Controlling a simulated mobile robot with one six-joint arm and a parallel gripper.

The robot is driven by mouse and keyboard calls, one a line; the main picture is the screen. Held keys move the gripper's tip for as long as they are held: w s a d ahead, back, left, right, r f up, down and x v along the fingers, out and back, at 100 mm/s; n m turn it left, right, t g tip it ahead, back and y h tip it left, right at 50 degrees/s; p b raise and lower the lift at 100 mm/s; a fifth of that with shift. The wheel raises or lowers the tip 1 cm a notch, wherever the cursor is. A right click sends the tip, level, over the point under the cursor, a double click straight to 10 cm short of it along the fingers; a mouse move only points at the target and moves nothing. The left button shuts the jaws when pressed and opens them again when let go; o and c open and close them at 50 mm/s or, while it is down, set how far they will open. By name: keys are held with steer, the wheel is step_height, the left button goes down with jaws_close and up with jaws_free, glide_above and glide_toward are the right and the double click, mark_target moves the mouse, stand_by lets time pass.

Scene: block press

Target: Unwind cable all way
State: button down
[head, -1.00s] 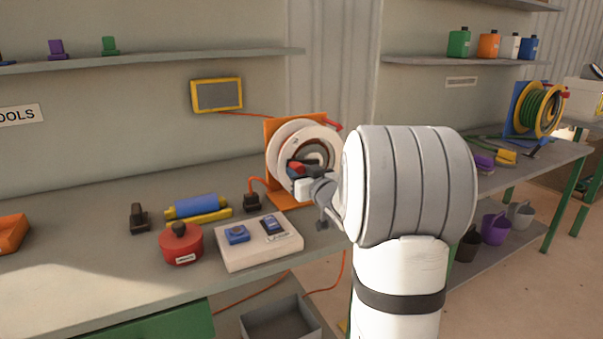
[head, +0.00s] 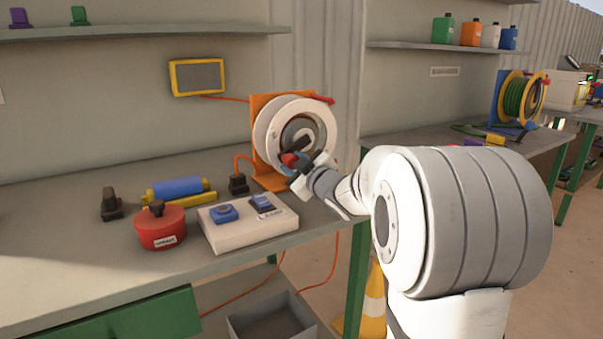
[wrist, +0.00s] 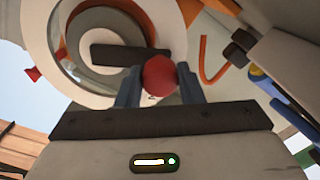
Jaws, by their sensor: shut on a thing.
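A white cable reel (head: 322,112) stands upright in an orange frame (head: 262,105) on the bench. Its face and dark crank bar also show in the wrist view, where the reel (wrist: 178,50) fills the upper left and the crank bar (wrist: 118,55) lies roughly level. My gripper (head: 294,166) is at the lower front of the reel. In the wrist view its two fingers (wrist: 158,85) are shut on the red crank knob (wrist: 159,76). The reel's hub is partly hidden by my gripper.
A white box with blue switches (head: 246,224), a red round pot (head: 160,230) and a blue roller (head: 178,188) stand left of the reel. A yellow-framed screen (head: 210,77) hangs behind. A second reel (head: 520,98) with green cable is on the right bench.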

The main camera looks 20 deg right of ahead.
steer(key=f+n+b, duration=0.1)
steer(key=d+n+b, duration=0.1)
steer(key=f+n+b, duration=0.1)
steer(key=shift+w+d+f+n+b, duration=0.2)
steer(key=shift+d+f+n+b, duration=0.1)
steer(key=shift+f+b, duration=0.05)
steer(key=shift+w+d+f+n+b, duration=0.15)
steer(key=shift+d+n+b, duration=0.1)
steer(key=shift+n+b, duration=0.25)
steer(key=shift+s+d+f+n+b, duration=0.1)
steer(key=shift+d+f+n+b, duration=0.1)
steer(key=shift+n+b, duration=0.25)
steer(key=shift+w+d+f+n+b, duration=0.15)
steer(key=shift+d+n+b, duration=0.3)
steer(key=shift+n, duration=0.5)
steer(key=c, duration=1)
jaws_free()
steer(key=shift+o, duration=0.2)
steer(key=shift+r, duration=0.2)
